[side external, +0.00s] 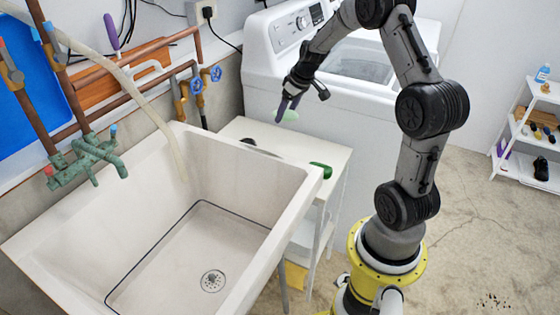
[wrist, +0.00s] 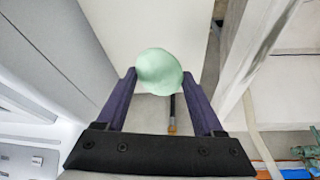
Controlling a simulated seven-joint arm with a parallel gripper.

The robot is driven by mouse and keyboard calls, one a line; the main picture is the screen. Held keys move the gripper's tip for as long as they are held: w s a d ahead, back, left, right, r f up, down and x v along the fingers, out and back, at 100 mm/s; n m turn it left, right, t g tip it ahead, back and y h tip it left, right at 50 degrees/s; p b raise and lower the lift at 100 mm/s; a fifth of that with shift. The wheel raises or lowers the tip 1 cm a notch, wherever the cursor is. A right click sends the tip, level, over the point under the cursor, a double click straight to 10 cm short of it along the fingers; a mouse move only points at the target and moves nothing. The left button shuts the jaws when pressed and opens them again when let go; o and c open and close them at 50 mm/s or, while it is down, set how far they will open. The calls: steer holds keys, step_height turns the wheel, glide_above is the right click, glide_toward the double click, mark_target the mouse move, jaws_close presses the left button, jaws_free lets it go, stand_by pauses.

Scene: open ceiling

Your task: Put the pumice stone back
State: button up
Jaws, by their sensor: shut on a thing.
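My gripper (side external: 289,104) is above the small white side table (side external: 300,152), between the sink and the washing machine. Its jaws are shut on a pale green rounded lump (wrist: 160,72), which looks like the pumice stone. The lump sits between the two purple fingertips in the wrist view, where my gripper (wrist: 160,84) shows from behind. In the side view the pale green lump (side external: 291,116) shows just below the fingers, apart from the table top. A dark green item (side external: 321,170) lies at the table's front right corner. A dark item (side external: 248,142) lies near its back left edge.
The large white sink (side external: 160,245) stands on the left, with its rim close to the table. The white washing machine (side external: 330,105) stands behind the table. A white shelf rack (side external: 525,125) with bottles and shoes stands far right. The middle of the table top is clear.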

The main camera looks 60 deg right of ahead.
step_height(320, 180, down, 18)
steer(key=shift+r, duration=0.25)
stand_by(0.3)
steer(key=shift+f, duration=0.1)
steer(key=o, duration=1.3)
steer(key=v, duration=1.2)
steer(key=a+r+n, duration=0.1)
steer(key=a+r, duration=1.1)
steer(key=s+a+r+n+t+y, duration=0.1)
steer(key=s+a+r, duration=0.35)
steer(key=a, duration=0.25)
steer(key=s+a+r+n, duration=0.1)
steer(key=s+a+r, duration=0.3)
steer(key=s+a, duration=0.4)
steer(key=s, duration=0.5)
steer(key=shift+s+a+m, duration=0.3)
steer(key=shift+a, duration=0.1)
